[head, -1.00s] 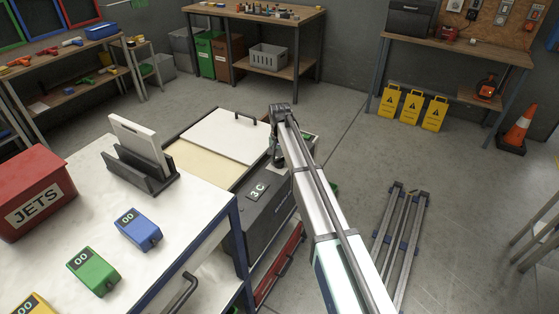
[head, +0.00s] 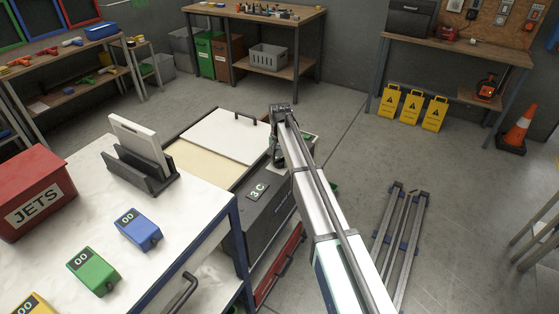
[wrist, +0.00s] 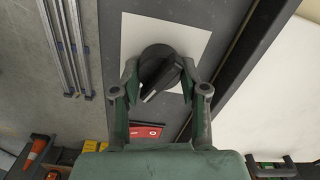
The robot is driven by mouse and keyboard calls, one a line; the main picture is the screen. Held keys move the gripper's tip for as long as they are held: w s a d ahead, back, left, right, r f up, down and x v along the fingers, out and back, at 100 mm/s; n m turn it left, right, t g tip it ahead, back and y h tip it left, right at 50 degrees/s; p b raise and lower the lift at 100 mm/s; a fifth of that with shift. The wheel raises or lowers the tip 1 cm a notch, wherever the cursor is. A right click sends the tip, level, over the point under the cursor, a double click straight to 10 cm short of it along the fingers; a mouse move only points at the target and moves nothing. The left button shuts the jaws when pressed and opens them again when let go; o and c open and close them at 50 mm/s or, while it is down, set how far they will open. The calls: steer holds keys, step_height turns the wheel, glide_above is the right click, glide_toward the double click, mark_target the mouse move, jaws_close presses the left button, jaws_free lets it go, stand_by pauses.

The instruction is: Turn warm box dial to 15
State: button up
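The warm box (head: 270,215) is a dark grey case with a white lid, standing beside the white bench. Its small display (head: 257,192) reads "3 C" in the head view. In the wrist view, its round black dial (wrist: 160,70) sits on a white plate (wrist: 190,38), with its raised grip bar slanted from lower left to upper right. My gripper (wrist: 160,78) is over the dial, one finger on either side; the fingers look open around it. Firm contact cannot be told. In the head view my gripper (head: 277,155) is mostly hidden behind my arm.
A white bench (head: 190,215) with a red JETS box (head: 32,195), blue and green timers and a black rack is at left. A red drawer (head: 282,265) is below the warm box. Grey rails (head: 402,245) lie on the floor at right, with open floor around them.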

steer(key=o, duration=0.3)
steer(key=shift+w+r, duration=0.15)
steer(key=shift+w, duration=0.1)
steer(key=shift+s, duration=0.1)
step_height(320, 180, up, 12)
steer(key=shift+f, duration=0.1)
stand_by(0.4)
